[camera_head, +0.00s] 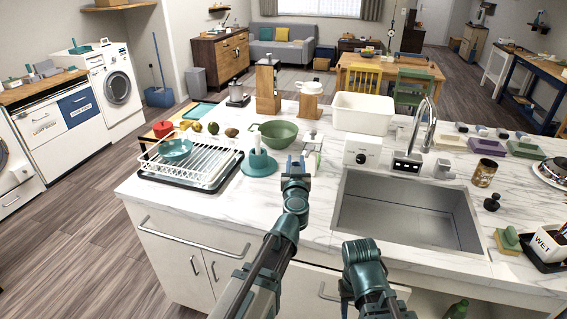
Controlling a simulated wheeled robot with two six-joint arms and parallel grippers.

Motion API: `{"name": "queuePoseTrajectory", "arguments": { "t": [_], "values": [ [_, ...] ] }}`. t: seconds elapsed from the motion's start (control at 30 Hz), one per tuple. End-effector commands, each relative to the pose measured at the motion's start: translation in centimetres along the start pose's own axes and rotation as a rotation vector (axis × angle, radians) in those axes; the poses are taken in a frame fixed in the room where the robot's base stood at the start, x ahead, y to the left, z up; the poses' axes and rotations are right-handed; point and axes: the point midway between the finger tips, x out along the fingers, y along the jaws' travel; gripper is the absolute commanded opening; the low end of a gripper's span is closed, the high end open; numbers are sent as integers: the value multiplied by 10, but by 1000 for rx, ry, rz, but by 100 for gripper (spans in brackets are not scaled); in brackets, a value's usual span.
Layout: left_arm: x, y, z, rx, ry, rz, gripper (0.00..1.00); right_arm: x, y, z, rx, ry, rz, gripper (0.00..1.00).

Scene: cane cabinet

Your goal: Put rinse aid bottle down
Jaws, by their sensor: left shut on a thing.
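My left gripper (296,164) reaches forward over the near part of the marble counter (318,213), left of the sink. Its blue fingers are shut on a small, pale thing, which I take to be the rinse aid bottle. The gripper hides most of it, so its shape and whether its base touches the counter cannot be told. My right arm comes in at the bottom, in front of the sink, with its fingers out of sight.
The steel sink (405,213) and faucet (429,125) are to the right. A teal holder (259,163), a green colander (277,133) and a white dish rack (190,163) stand to the left. A white box-shaped device (361,151) stands behind the sink.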

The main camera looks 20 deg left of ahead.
Motion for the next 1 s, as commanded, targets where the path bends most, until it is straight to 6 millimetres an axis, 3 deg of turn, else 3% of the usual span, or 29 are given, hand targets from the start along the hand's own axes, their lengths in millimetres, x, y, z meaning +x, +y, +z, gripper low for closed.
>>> {"name": "queuePoseTrajectory", "arguments": {
  "t": [0.1, 0.33, 1.0],
  "values": [
    [31, -14, 4, 0, 0, -4, 0, 4, 0, 0, 0, 0, 0, 50],
    [69, -34, 8, 0, 0, -2, 0, 8, -1, 0, 0, 0, 0, 50],
    [91, -46, 14, 0, 0, 0, 0, 14, -1, -1, 0, 0, 0, 50]
  ]
}}
